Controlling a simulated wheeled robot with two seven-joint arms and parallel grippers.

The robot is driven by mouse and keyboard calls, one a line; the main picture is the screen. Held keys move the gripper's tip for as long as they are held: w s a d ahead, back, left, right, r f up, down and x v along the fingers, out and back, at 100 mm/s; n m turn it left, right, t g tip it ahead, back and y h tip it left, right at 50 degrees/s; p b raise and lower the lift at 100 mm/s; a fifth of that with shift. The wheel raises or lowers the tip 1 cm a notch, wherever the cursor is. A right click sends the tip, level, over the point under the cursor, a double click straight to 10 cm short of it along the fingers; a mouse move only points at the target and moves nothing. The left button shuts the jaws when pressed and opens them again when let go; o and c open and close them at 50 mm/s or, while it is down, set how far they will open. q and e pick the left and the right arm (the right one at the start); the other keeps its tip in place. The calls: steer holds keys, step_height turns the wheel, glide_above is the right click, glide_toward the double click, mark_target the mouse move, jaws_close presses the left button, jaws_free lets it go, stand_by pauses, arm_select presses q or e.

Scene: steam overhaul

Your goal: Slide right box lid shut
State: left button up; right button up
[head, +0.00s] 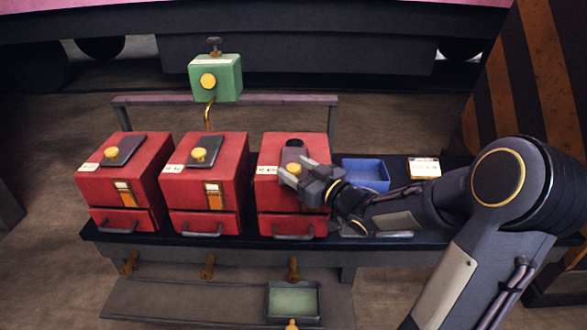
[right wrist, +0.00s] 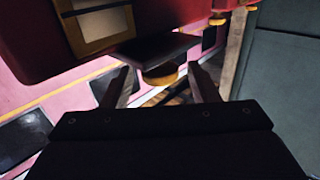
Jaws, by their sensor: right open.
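The right red box (head: 266,190) stands on the dark bench. Its grey sliding lid (head: 291,154) lies on top, with a dark opening (head: 295,143) showing behind it. A round yellow knob (head: 292,167) sits on the lid. My right gripper (head: 298,170) is open, with its fingers on either side of the knob. In the right wrist view, the yellow knob (right wrist: 160,75) shows between the two spread fingers, with a gap on each side. The dark lid (right wrist: 155,48) and red box (right wrist: 35,35) also show there. My left gripper is not in view.
Two similar red boxes, the middle (head: 235,175) and left (head: 150,175), stand alongside with dark lids and knobs. A blue tray (head: 366,188) lies close beside my right forearm. A green box (head: 215,77) stands behind on a brass pipe. A green-lined tray (head: 293,300) is below the bench.

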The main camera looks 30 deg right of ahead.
mark_target(294, 162)
steer(key=shift+w+a, duration=0.2)
steer(key=shift+w, duration=0.4)
jaws_close()
steer(key=w+d, duration=0.2)
steer(key=w, duration=0.1)
steer(key=w+d, duration=0.1)
steer(key=w, duration=0.1)
steer(key=shift+w+d+p, duration=0.2)
steer(key=shift+w+p, duration=0.05)
steer(key=shift+p, duration=0.05)
steer(key=shift+w+d, duration=0.15)
steer(key=shift+d, duration=0.1)
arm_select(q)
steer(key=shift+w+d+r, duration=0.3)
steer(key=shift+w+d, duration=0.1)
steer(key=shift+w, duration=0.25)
arm_select(e)
steer(key=shift+r, duration=0.1)
